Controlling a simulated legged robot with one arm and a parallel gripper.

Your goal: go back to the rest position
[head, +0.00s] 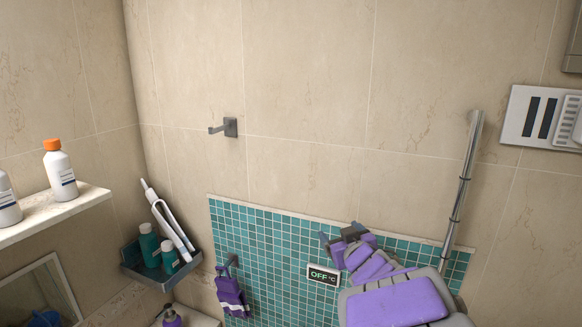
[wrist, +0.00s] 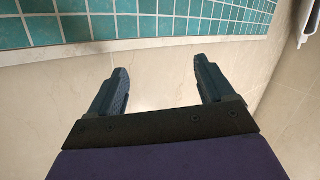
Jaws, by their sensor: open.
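My gripper (head: 339,236) is at the lower middle right of the head view, in front of the teal tiled wall panel (head: 275,240). My purple arm folds behind it and hides part of the panel. In the wrist view my gripper (wrist: 161,68) has its two dark fingers spread wide apart. Nothing is between them; only the beige wall shows there. The tiled panel (wrist: 150,22) runs across the top of that view, clear of the fingers.
A corner shelf (head: 150,277) holds teal bottles and a white device. A white bottle (head: 59,172) with an orange cap stands on the left ledge (head: 85,200). A metal pipe (head: 462,190) rises at right. The upper wall is mostly bare.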

